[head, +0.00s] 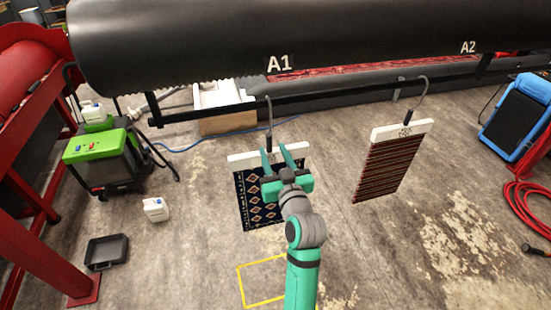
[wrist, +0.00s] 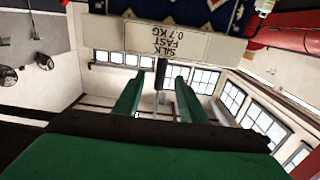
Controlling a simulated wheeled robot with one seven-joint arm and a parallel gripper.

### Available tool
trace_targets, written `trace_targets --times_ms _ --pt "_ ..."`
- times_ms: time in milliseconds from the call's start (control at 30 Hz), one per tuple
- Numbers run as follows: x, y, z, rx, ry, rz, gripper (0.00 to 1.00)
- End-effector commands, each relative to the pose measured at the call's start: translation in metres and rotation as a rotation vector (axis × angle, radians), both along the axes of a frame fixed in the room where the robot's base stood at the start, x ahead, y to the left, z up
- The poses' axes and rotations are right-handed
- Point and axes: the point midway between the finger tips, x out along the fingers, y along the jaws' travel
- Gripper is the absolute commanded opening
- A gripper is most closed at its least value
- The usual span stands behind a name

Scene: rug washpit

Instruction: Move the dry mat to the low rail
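Two mats hang by hooks from a black rail (head: 340,92). The left one, a dark blue mat (head: 246,208) with diamond patterns, hangs below A1 from a white header bar (head: 238,160). In the wrist view its bar (wrist: 105,33) reads "SILK FAST 0.7KG", upside down. The right one, a red-brown striped mat (head: 388,165), hangs below A2; its label is too small to read surely. I cannot tell which mat is dry. My gripper (head: 274,151) is open in front of the blue mat's bar. In the wrist view my gripper (wrist: 159,82) has its fingers either side of the dark hook stem (wrist: 161,72), with gaps.
A large black roller (head: 190,45) runs above the rail. A blue panel (head: 518,115) and red hose (head: 525,205) are at right. A yellow outline (head: 243,287) marks the floor.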

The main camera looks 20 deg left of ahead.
Motion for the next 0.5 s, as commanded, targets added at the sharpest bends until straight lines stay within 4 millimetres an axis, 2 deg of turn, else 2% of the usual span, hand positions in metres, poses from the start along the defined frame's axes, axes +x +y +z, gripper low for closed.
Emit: trace_targets --times_ms 500 --pt "0.03 0.018 0.0 0.0 0.0 -0.002 0.38"
